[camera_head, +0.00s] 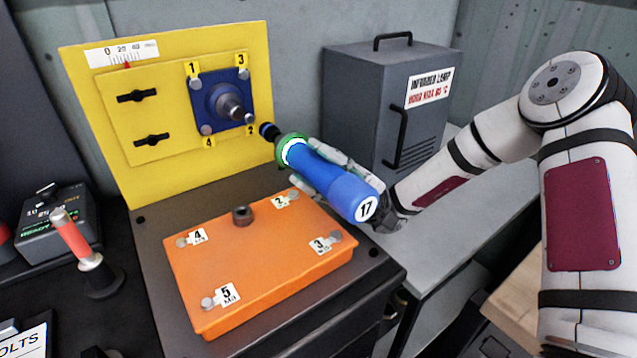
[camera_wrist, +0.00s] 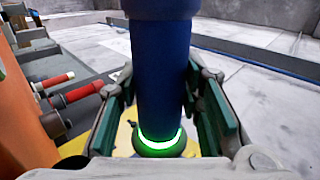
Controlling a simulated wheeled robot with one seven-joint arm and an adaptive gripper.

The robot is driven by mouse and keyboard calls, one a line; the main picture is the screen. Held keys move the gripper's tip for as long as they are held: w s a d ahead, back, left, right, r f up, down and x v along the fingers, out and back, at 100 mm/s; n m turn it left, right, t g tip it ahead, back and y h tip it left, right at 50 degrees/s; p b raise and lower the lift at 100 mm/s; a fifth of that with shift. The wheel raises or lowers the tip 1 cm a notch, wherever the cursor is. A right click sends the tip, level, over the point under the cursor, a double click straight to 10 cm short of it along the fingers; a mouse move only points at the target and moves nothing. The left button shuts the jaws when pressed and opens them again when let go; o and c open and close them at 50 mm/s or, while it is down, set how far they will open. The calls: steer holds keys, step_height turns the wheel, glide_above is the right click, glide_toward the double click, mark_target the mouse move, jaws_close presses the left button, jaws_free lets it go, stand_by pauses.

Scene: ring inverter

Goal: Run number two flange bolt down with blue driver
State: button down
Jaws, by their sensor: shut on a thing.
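The blue driver (camera_head: 325,178), marked 17 on its end cap, has a lit green ring near its nose. My gripper (camera_head: 312,163) is shut around its body, and the wrist view shows the finger pads (camera_wrist: 163,105) on both sides. The driver's dark nose (camera_head: 267,130) points up-left at the lower right corner of the blue flange (camera_head: 213,112). Number two bolt (camera_head: 249,118) sits at that corner, by its yellow label 2. The nose is very near the bolt; I cannot tell whether they touch. The wrist view does not clearly show the bolt.
The flange is on a yellow upright panel (camera_head: 100,100). An orange block (camera_head: 260,265) with labelled bolts lies below the driver. A grey infrared lamp cabinet (camera_head: 360,85) stands behind right. A red-handled tool (camera_head: 75,235) stands upright in a dark holder at left.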

mark_target(289, 149)
steer(key=shift+f, duration=0.35)
steer(key=shift+r, duration=0.1)
stand_by(0.3)
steer(key=shift+w+a, duration=0.55)
steer(key=shift+w, duration=0.3)
steer(key=shift+w+a, duration=0.6)
steer(key=shift+w, duration=0.3)
steer(key=shift+w+a, duration=0.55)
steer(key=shift+w, duration=0.3)
steer(key=shift+w+a, duration=0.6)
steer(key=shift+w, duration=0.25)
steer(key=shift+s+d+p, duration=0.5)
steer(key=shift+s+d, duration=0.25)
steer(key=shift+s, duration=0.3)
steer(key=shift+s+d+p, duration=0.5)
steer(key=shift+s+d, duration=0.2)
steer(key=shift+s, duration=0.35)
